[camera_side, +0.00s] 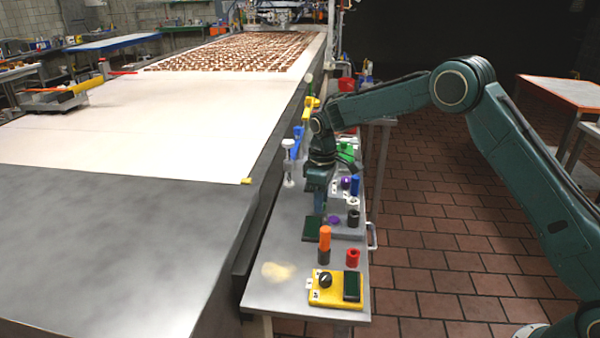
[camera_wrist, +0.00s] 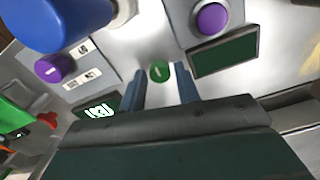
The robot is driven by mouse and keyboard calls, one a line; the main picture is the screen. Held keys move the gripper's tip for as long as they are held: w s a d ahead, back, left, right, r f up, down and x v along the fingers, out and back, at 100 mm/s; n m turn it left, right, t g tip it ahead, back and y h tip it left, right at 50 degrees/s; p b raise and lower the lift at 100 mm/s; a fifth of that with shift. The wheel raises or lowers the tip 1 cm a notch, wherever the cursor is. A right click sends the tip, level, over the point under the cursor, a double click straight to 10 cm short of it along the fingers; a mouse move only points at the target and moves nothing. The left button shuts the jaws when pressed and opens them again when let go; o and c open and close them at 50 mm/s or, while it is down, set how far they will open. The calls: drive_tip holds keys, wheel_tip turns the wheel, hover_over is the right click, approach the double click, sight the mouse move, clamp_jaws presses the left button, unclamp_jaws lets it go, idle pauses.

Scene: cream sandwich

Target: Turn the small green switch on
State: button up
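The small green switch (camera_wrist: 159,71) is a round green knob with a pale mark on its face, set on a grey metal surface. In the wrist view it lies between and just beyond the tips of my two blue-grey fingers. My gripper (camera_wrist: 161,76) is open, with a gap on each side of the switch and nothing held. In the side view my gripper (camera_side: 319,208) points down over the bench, and I cannot make out the small switch there. A lit display (camera_wrist: 101,111) with white characters shows left of my fingers.
A purple knob (camera_wrist: 211,19) and dark green screen (camera_wrist: 223,57) sit to the right. Another purple knob (camera_wrist: 54,68) and a big blue cylinder (camera_wrist: 60,20) are left. An orange cylinder (camera_side: 324,238) and yellow box (camera_side: 318,295) stand nearer the side camera.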

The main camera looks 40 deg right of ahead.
drive_tip(key=shift+f, duration=0.15)
drive_tip(key=shift+c, duration=0.4)
clamp_jaws()
drive_tip(key=shift+m, duration=0.3)
drive_tip(key=m, duration=1.1)
drive_tip(key=shift+m, duration=0.3)
drive_tip(key=shift+o, duration=0.4)
unclamp_jaws()
